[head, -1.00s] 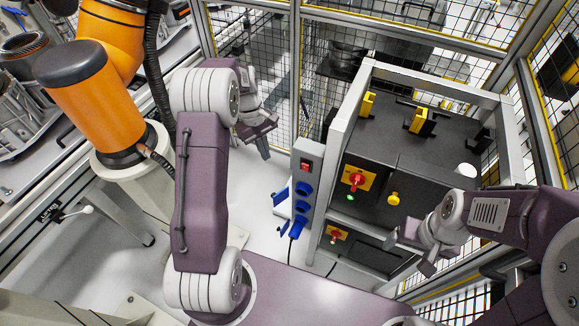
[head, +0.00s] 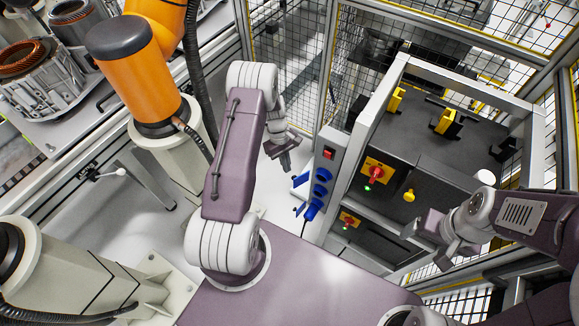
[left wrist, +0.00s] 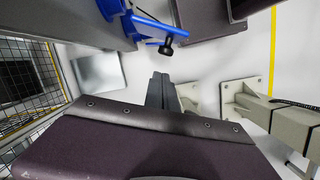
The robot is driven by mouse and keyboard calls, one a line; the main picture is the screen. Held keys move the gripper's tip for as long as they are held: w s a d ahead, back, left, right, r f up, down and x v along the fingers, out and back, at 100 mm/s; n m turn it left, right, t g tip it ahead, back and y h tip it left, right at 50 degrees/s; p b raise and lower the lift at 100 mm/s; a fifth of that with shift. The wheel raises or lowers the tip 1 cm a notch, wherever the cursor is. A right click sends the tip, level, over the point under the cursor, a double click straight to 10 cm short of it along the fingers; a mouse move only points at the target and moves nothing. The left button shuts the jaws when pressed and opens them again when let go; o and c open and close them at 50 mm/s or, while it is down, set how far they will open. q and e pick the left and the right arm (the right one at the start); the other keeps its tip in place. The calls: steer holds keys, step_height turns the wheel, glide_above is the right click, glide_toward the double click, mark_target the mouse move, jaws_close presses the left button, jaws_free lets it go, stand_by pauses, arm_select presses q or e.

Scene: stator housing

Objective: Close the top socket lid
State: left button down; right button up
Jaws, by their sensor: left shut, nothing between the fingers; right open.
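The grey socket strip (head: 322,192) stands upright on the side of the dark cabinet, with a red switch at its top and blue sockets below. The top socket's blue lid (head: 301,179) sticks out to the left, open. A second blue lid (head: 299,209) sticks out lower down. My left gripper (head: 286,168) is shut and empty, just up and left of the top lid, apart from it. In the left wrist view its fingers (left wrist: 160,90) point towards blue lid parts (left wrist: 150,22); which lid is which there is unclear. My right gripper (head: 428,246) is open before the cabinet.
The cabinet (head: 410,150) has red and yellow switches and a light metal frame. A wire-mesh fence (head: 300,60) stands behind. An orange robot arm (head: 135,55) on a pale pedestal is at the left. White floor lies below my left gripper.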

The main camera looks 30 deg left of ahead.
mark_target(299, 177)
arm_select(q)
steer(key=shift+s+d+r, duration=0.1)
steer(key=shift+s+d, duration=0.15)
steer(key=shift+d, duration=0.2)
steer(key=shift+s+d, duration=0.2)
steer(key=shift+d, duration=0.25)
